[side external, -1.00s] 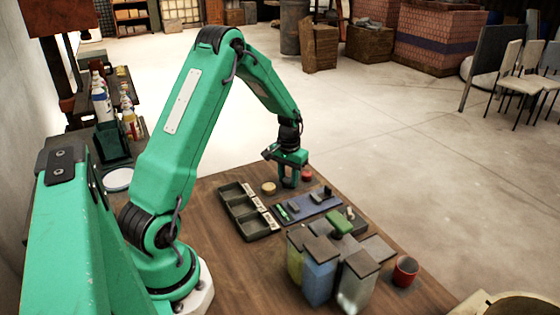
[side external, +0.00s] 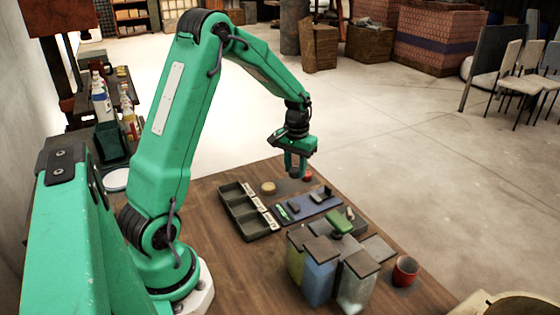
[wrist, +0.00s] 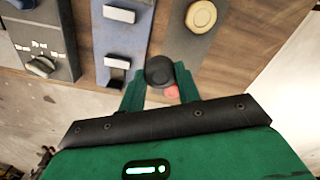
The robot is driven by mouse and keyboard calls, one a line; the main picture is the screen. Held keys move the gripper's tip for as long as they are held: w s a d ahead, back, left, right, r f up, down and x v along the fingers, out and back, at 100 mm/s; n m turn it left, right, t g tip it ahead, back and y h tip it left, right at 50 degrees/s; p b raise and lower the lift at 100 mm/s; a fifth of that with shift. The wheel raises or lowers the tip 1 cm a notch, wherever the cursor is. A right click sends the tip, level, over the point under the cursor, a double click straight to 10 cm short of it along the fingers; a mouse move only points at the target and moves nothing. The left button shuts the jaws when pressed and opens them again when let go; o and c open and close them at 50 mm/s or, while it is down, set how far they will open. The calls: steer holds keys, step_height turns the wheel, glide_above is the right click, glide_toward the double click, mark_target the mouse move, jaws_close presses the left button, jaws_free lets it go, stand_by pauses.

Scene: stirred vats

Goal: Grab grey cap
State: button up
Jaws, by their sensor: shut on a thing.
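In the wrist view a round dark grey cap (wrist: 160,71) sits between the tips of my gripper (wrist: 160,82), which is shut on it. In the side external view my gripper (side external: 295,172) points down above the far end of the wooden table. A small red round piece (wrist: 171,92) shows just past the cap in the wrist view and lies on the table (side external: 308,175) beside the gripper.
A blue board (side external: 313,205) with dark blocks lies nearer than the gripper, beside a dark compartment tray (side external: 232,190). A tan disc (side external: 268,188) is close by. Lidded vats (side external: 319,282) and a red cup (side external: 405,270) stand at the near end.

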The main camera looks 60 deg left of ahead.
steer(key=d+r, duration=0.4)
steer(key=d, duration=0.3)
steer(key=shift+s+d+r, duration=0.15)
steer(key=shift+d+r, duration=0.1)
stand_by(0.3)
